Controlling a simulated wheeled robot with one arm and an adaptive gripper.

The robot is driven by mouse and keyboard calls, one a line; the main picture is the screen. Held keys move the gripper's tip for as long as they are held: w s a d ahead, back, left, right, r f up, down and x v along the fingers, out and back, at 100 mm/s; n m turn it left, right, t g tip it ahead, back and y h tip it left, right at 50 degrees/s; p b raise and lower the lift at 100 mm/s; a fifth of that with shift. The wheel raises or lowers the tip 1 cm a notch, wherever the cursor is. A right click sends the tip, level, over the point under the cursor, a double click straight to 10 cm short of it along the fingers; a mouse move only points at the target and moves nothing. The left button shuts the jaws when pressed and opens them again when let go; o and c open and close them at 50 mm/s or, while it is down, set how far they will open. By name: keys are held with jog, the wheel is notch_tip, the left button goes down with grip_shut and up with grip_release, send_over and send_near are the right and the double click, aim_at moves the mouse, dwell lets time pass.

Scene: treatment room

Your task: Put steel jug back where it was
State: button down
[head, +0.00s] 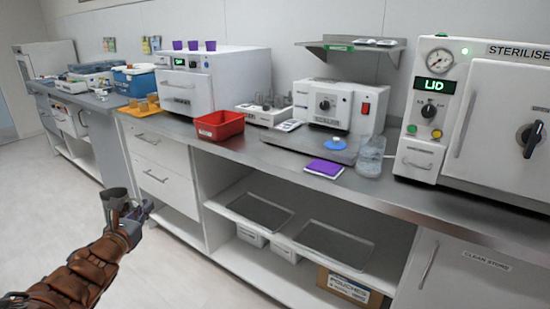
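My gripper (143,212) is at the lower left, at the end of my brown arm, in front of the white drawers and apart from the counter. A grey, cup-like shape (114,200) with a dark top shows at the arm's end. I cannot tell whether it is the steel jug or part of my gripper. The finger opening is too small and dark to judge. A shiny, clear-looking jug-shaped vessel (370,158) stands on the counter left of the steriliser. I cannot tell its material.
The steel counter (410,199) holds a red bin (219,125), a purple pad (324,168), a white sealer machine (338,106) and the steriliser (500,120). Trays (258,213) lie on the shelf below. The floor (45,190) at left is clear.

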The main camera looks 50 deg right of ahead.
jog(key=s+d+r+m+g+h, duration=0.1)
jog(key=s+d+r, duration=0.2)
jog(key=d, duration=0.4)
jog(key=s+d+r+m+g+b, duration=0.1)
jog(key=s+d+r+g, duration=0.1)
jog(key=s+d, duration=0.3)
jog(key=s+d+r+m+g+h, duration=0.1)
jog(key=s+d+r, duration=0.15)
jog(key=d, duration=0.55)
jog(key=s+d+r+m+g+h+b, duration=0.1)
jog(key=s+d+r+g, duration=0.15)
jog(key=s+d, duration=0.45)
jog(key=s+d+r+m+g+b, duration=0.15)
jog(key=s+d+r, duration=0.3)
jog(key=s, duration=0.55)
jog(key=shift+w+d+f+p, duration=0.35)
jog(key=shift+w+d+f, duration=0.6)
jog(key=shift+w+d, duration=0.95)
jog(key=shift+w+d+f+p, duration=0.3)
jog(key=shift+w+d+f, duration=0.8)
jog(key=shift+d, duration=1.4)
jog(key=shift+w+d+f+p, duration=0.35)
jog(key=shift+w+d+f, duration=0.5)
jog(key=shift+w+d, duration=1.05)
jog(key=shift+s+d+f, duration=0.2)
jog(key=shift+s+d, duration=0.1)
jog(key=c, duration=1.3)
grip_release()
jog(key=shift+r, duration=0.15)
